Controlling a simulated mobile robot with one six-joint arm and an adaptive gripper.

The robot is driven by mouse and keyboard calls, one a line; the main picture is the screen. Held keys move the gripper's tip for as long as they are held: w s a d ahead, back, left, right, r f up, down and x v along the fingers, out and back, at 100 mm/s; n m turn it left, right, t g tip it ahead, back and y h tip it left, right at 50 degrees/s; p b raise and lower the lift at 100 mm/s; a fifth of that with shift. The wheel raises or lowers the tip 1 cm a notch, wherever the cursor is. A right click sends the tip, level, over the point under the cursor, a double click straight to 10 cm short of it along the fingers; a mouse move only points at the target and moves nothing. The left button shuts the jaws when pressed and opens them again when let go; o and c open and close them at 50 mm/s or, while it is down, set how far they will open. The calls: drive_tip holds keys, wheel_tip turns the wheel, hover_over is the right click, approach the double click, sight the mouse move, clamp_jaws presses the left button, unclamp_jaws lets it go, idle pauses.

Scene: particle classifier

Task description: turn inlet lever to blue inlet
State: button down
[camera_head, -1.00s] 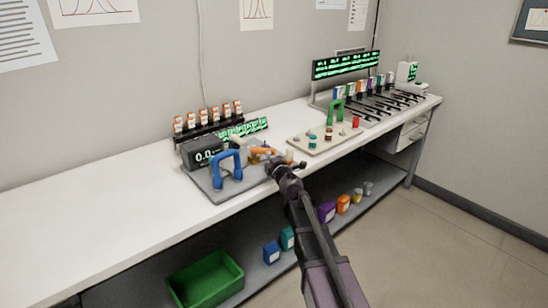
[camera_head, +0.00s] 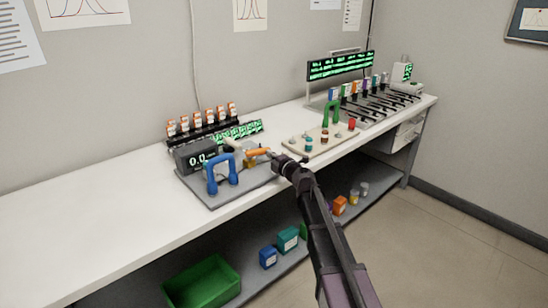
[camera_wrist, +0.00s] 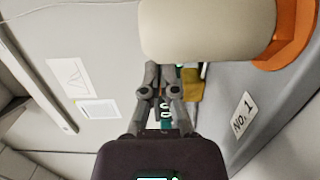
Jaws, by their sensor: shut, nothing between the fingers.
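The grey board (camera_head: 209,198) on the bench carries a blue arch (camera_head: 211,178) at its front left and a small orange part (camera_head: 258,152) behind and right of it. The orange part looks like the lever, but its pointing direction is too small to tell. My gripper (camera_head: 277,158) is shut and empty, just right of the orange part. In the wrist view my gripper (camera_wrist: 160,70) has its fingers together. A large cream cylinder (camera_wrist: 207,28) with an orange piece (camera_wrist: 292,38) is close beside it. I cannot tell whether they touch.
A black display (camera_head: 196,160) stands at the board's back left, with a rack of orange-capped bottles (camera_head: 202,119) behind. The bench's left part (camera_head: 90,195) is clear. A green bin (camera_head: 203,282) sits below.

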sight(269, 148)
drive_tip(key=shift+w, duration=0.7)
drive_tip(key=shift+w+a, duration=0.3)
drive_tip(key=shift+w, duration=0.45)
drive_tip(key=shift+s+d, duration=0.1)
drive_tip(key=shift+d, duration=0.05)
drive_tip(key=v, duration=1.1)
drive_tip(key=shift+s+d, duration=0.2)
drive_tip(key=shift+s, duration=0.05)
